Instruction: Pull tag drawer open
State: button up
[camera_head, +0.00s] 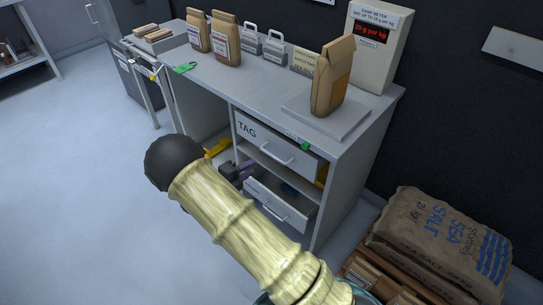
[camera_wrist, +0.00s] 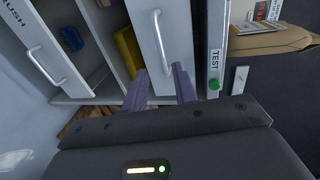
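The tag drawer (camera_head: 262,140), a pale front marked TAG, is under the bench top. Its bar handle (camera_head: 277,157) faces me. In the wrist view the same handle (camera_wrist: 158,40) stands ahead of my gripper (camera_wrist: 160,70), its near end showing between the two purple-grey fingertips. The fingers are apart with nothing gripped; I cannot tell whether they reach around the bar. In the head view my arm hides most of my gripper. I cannot tell whether the tag drawer is slightly out.
A lower drawer (camera_head: 283,206) stands open, with a blue item (camera_wrist: 71,38) inside. A yellow item (camera_wrist: 127,52) shows beside the tag drawer front. A green button (camera_wrist: 214,84) is by a TEST label. Bags stand on the bench (camera_head: 262,88); a salt sack (camera_head: 435,235) lies right. Floor at left is clear.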

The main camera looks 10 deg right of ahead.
aim_at(272, 156)
jog(key=x, duration=1.2)
grip_shut()
